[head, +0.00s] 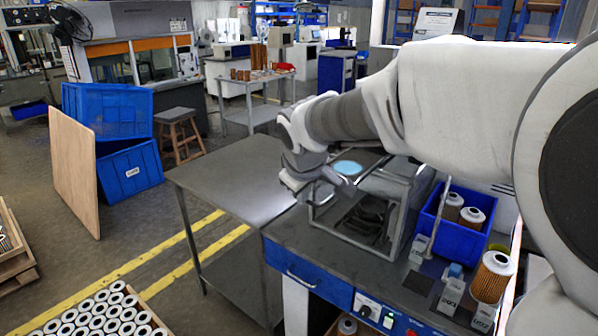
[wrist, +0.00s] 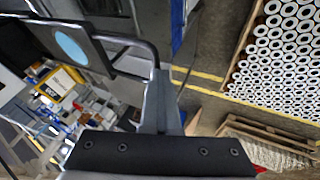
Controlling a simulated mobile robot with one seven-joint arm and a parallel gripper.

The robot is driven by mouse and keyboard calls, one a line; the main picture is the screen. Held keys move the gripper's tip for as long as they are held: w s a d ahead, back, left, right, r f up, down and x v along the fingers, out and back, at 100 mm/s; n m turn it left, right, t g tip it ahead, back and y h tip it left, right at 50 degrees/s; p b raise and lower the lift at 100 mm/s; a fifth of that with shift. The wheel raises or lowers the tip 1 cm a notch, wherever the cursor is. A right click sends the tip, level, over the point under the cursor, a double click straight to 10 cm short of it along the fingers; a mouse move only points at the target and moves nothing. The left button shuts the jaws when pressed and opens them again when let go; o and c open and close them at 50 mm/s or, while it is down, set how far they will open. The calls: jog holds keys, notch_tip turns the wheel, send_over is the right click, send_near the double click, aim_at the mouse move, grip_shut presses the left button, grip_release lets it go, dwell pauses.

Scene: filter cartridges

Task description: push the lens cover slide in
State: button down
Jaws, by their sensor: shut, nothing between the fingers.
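A light blue round disc (head: 348,168), which looks like the lens, sits on top of a grey metal box frame (head: 398,205) on the workbench. In the wrist view the disc (wrist: 71,48) lies in a dark flat plate (wrist: 92,62). A dark bent bar (wrist: 140,43) runs out from beside that plate. I cannot tell which of these parts is the cover slide. My gripper (head: 318,190) is at the left side of the frame, near its top. In the wrist view its fingers (wrist: 158,75) are together and empty, with the tips close to the bar; contact is unclear.
A blue bin (head: 452,225) with filter cartridges stands right of the frame. A larger cartridge (head: 492,277) is at the bench's right front. A bare grey table (head: 240,178) adjoins on the left.

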aim_at(353, 163)
jog(key=w+d+p, duration=0.2)
jog(key=w+d, duration=0.2)
jog(key=w, duration=0.1)
jog(key=w+d+p, duration=0.3)
jog(key=w+d, duration=0.1)
jog(key=w, duration=0.2)
jog(key=w+d+p, duration=0.3)
jog(key=w+d, duration=0.2)
jog(key=shift+w, duration=0.35)
